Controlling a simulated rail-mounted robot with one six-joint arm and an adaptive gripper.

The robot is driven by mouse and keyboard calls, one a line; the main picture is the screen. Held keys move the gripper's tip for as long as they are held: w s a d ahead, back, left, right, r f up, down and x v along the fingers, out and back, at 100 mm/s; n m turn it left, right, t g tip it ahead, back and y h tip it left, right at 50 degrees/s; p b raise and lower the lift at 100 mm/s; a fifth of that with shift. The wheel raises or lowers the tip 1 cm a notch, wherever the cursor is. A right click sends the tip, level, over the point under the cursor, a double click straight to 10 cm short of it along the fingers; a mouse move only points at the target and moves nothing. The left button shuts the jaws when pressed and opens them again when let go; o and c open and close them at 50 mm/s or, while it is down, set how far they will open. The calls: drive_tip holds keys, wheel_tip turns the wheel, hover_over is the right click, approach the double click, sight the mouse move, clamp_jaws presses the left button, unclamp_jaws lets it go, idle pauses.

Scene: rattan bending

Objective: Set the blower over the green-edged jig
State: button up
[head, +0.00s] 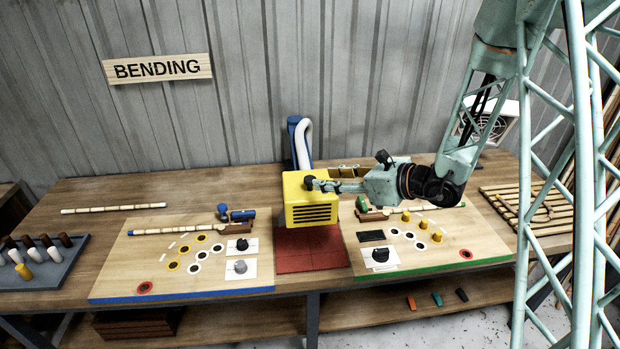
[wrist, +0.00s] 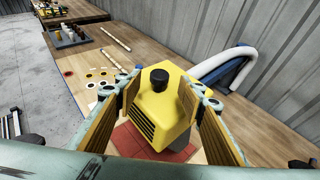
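The yellow blower (head: 312,213), with a slotted front and a black knob on top, stands at the red tiled pad (head: 310,258) between the two jigs. It also shows in the wrist view (wrist: 165,110). The green-edged jig (head: 440,262) is a wooden board right of the blower, with yellow pegs, white-ringed holes and a black knob. My gripper (head: 318,185) reaches in from the right at the blower's top. In the wrist view its fingers (wrist: 160,84) are spread, with the black knob between and beyond their tips. Contact with the blower is not clear.
A blue-edged jig (head: 205,281) lies left of the pad, with a rattan pole along its back. A white hose (head: 304,142) and blue post rise behind the blower. A peg tray (head: 45,274) is far left, a slatted wooden rack (head: 530,205) right.

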sight(312, 178)
drive_tip(key=shift+p+x, duration=0.55)
drive_tip(key=shift+x, duration=3.4)
drive_tip(key=c, duration=1.2)
drive_tip(key=shift+o, duration=0.2)
drive_tip(key=shift+d, duration=0.2)
